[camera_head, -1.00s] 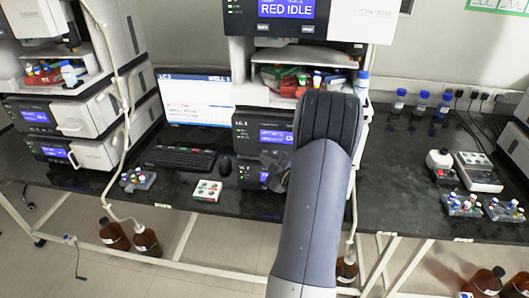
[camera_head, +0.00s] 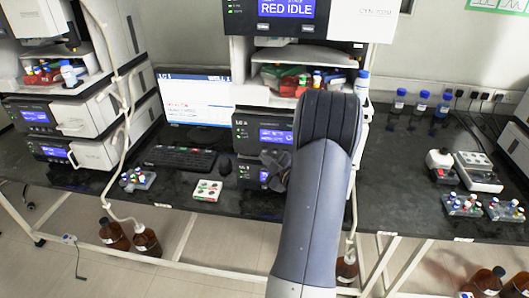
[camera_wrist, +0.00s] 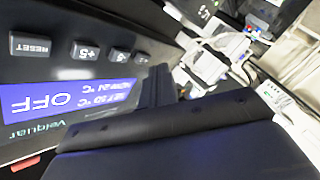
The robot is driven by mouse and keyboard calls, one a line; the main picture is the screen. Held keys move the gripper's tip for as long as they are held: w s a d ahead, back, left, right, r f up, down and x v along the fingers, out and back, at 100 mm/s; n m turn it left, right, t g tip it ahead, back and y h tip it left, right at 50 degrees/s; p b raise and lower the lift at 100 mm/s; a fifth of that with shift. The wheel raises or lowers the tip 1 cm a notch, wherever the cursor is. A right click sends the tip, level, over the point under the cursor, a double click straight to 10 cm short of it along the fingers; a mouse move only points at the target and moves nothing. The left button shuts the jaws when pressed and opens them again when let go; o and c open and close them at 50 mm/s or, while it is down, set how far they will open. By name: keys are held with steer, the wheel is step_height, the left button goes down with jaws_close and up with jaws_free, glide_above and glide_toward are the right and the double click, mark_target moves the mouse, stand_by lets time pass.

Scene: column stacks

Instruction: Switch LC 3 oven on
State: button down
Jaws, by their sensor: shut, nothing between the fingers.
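The LC 3 stack (camera_head: 250,133) stands at the middle of the bench in the head view, with lit blue displays. Something red (camera_wrist: 25,166) shows at the lower left edge. My gripper (camera_wrist: 160,85) is shut and empty, close to the panel; contact cannot be told. In the head view my gripper (camera_head: 274,168) is partly hidden by my arm.
A monitor (camera_head: 195,105), a keyboard (camera_head: 178,158) and a mouse (camera_head: 225,167) are left of the stack. Another stack (camera_head: 60,125) stands at far left. The bench right of my arm has free room.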

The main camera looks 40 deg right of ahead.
steer(key=shift+w+d, duration=0.2)
steer(key=shift+d, duration=0.05)
steer(key=shift+w+d+b, duration=0.3)
steer(key=shift+b, duration=0.1)
stand_by(0.7)
steer(key=shift+s+a, duration=0.1)
steer(key=shift+s+a+b, duration=0.45)
steer(key=shift+a, duration=0.1)
steer(key=s+a+b, duration=0.2)
steer(key=s+a, duration=0.1)
steer(key=shift+s+a, duration=0.15)
steer(key=shift+a, duration=0.25)
steer(key=shift+d, duration=0.1)
stand_by(0.7)
